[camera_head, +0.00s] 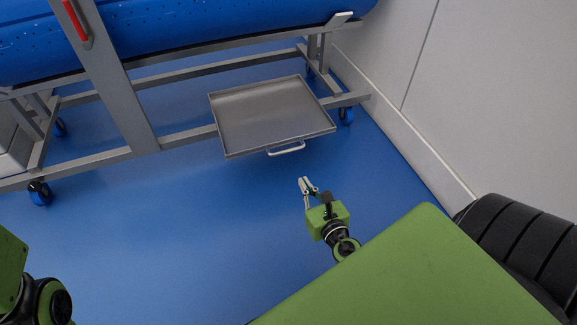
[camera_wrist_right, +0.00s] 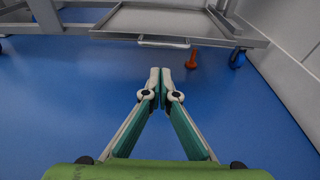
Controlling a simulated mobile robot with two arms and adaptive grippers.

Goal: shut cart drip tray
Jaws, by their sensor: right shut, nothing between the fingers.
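The drip tray (camera_head: 270,113) is a shallow grey metal tray that sticks out from under the cart (camera_head: 185,138) toward me. Its handle (camera_head: 286,149) is on the front edge. In the right wrist view the tray's front edge and the handle (camera_wrist_right: 163,42) show at the top. My right gripper (camera_head: 306,181) is shut and empty, in front of the handle and apart from it. It also shows in the right wrist view (camera_wrist_right: 160,72), with its fingertips together. My left arm shows only in part at the lower left, and its gripper is out of view.
The cart stands on blue-wheeled castors (camera_head: 346,115) and carries a large blue tub (camera_head: 180,30). A red handle (camera_head: 75,20) is on its upright. An orange object (camera_wrist_right: 192,60) stands on the blue floor. A pale wall (camera_head: 480,90) is at the right. Floor before the tray is clear.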

